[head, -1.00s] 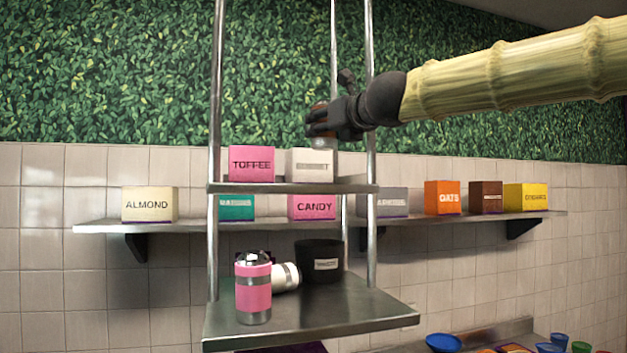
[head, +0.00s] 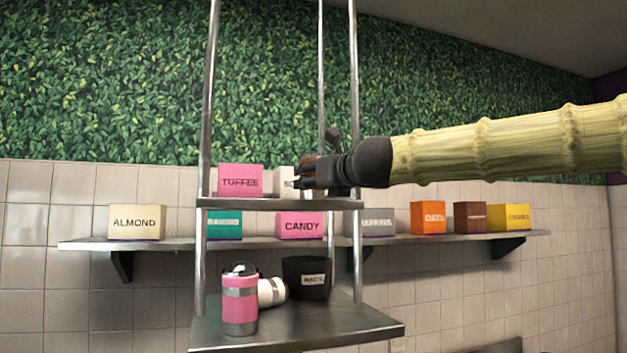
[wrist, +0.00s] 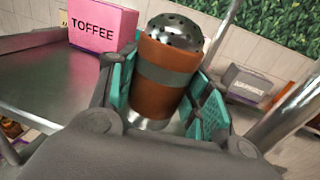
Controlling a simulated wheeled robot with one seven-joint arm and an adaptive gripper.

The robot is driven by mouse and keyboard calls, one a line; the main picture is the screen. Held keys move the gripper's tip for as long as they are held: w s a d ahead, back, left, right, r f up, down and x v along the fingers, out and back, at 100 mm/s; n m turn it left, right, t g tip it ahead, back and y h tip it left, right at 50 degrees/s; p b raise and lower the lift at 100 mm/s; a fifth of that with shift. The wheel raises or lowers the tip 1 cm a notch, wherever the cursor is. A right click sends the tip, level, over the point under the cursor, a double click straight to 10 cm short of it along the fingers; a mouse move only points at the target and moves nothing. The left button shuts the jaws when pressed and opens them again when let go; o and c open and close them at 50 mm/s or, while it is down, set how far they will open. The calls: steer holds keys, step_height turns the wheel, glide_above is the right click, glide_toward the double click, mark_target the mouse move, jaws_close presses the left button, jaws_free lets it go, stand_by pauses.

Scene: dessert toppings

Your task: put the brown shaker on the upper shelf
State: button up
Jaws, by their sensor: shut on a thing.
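The brown shaker (wrist: 163,75) has a grey band and a silver perforated top. In the wrist view it sits between the teal pads of my gripper (wrist: 165,90), which is shut on it. In the head view my gripper (head: 312,172) is at the upper shelf (head: 275,203), over its right part, in front of the white box. The shaker is mostly hidden there by the fingers. In the wrist view the upper shelf's metal surface (wrist: 50,85) lies left of the shaker. I cannot tell whether the shaker's base touches the shelf.
A pink TOFFEE box (head: 240,180) stands on the upper shelf, beside a partly hidden white box (head: 284,180). Metal posts (head: 355,110) frame the shelf. Below stand a pink shaker (head: 240,300), a lying white shaker (head: 271,291) and a black container (head: 306,277). A wall shelf with several boxes runs behind.

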steer(key=o, duration=1.1)
steer(key=shift+s+r, duration=0.1)
steer(key=shift+s, duration=0.25)
steer(key=shift+c, duration=0.2)
steer(key=shift+w, duration=0.25)
steer(key=b+v, duration=0.2)
steer(key=v, duration=1)
steer(key=shift+s+b, duration=0.15)
steer(key=shift+b, duration=0.2)
